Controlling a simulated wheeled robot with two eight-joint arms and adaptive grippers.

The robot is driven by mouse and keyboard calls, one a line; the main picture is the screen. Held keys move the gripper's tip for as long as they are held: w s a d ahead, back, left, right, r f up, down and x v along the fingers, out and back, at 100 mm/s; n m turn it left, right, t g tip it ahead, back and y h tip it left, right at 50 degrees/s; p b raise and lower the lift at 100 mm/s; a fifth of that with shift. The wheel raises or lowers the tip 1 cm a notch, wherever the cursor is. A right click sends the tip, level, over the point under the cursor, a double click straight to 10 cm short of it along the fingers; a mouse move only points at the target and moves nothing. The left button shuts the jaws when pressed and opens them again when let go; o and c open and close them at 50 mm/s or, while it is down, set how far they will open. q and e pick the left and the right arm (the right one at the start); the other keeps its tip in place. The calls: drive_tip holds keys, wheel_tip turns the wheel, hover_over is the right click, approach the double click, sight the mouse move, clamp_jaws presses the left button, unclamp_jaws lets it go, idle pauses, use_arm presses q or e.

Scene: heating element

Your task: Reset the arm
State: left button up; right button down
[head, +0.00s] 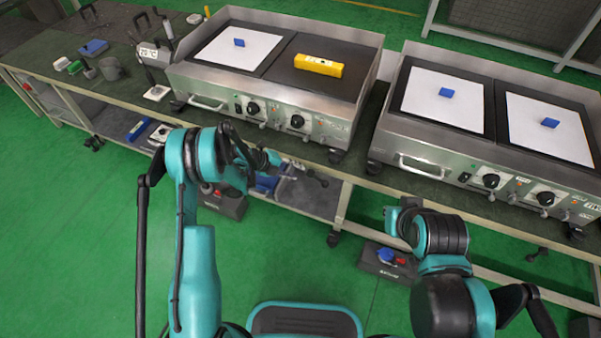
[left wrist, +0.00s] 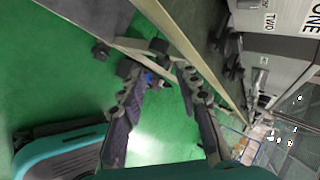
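My left arm stands bent in the head view, in front of the bench. My left gripper (head: 308,177) is in front of the bench's front edge, near the lower shelf. The left wrist view shows its two dark fingers (left wrist: 157,78) spread apart with nothing between them, over green floor. My right arm (head: 440,235) is folded at the lower right of the head view, in front of the right-hand griddle. I cannot make out the right gripper's fingers.
Two steel griddles (head: 210,80) (head: 400,140) stand on the long bench (head: 120,80). White sheets with blue blocks (head: 239,42) (head: 446,92) (head: 550,123) lie on them. A yellow block (head: 318,65) lies on the left griddle. Green floor (head: 90,240) is clear at left.

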idle(0.5)
use_arm(q)
drive_tip(key=s+a+r+n+y, duration=0.1)
drive_tip(key=s+r+n, duration=0.2)
drive_tip(key=r+n, duration=0.3)
drive_tip(key=s+a+r+n+t+y, duration=0.1)
drive_tip(key=s+a+r+n+y, duration=0.15)
drive_tip(key=r, duration=0.65)
drive_tip(key=s+a+r+n+y, duration=0.1)
drive_tip(key=s+r+n, duration=0.2)
drive_tip(key=r+n, duration=0.3)
drive_tip(key=s+a+r+n+t+y, duration=0.1)
drive_tip(key=s+a+r+n+y, duration=0.1)
drive_tip(key=s+n, duration=0.5)
drive_tip(key=s+a+r+n+t+y, duration=0.1)
drive_tip(key=s+r+n, duration=0.4)
drive_tip(key=s, duration=0.9)
drive_tip(key=a+n+y, duration=0.1)
drive_tip(key=a+n, duration=0.1)
drive_tip(key=n, duration=0.1)
drive_tip(key=shift+s+a+r, duration=0.2)
drive_tip(key=shift+s+a, duration=0.1)
drive_tip(key=shift+a, duration=0.05)
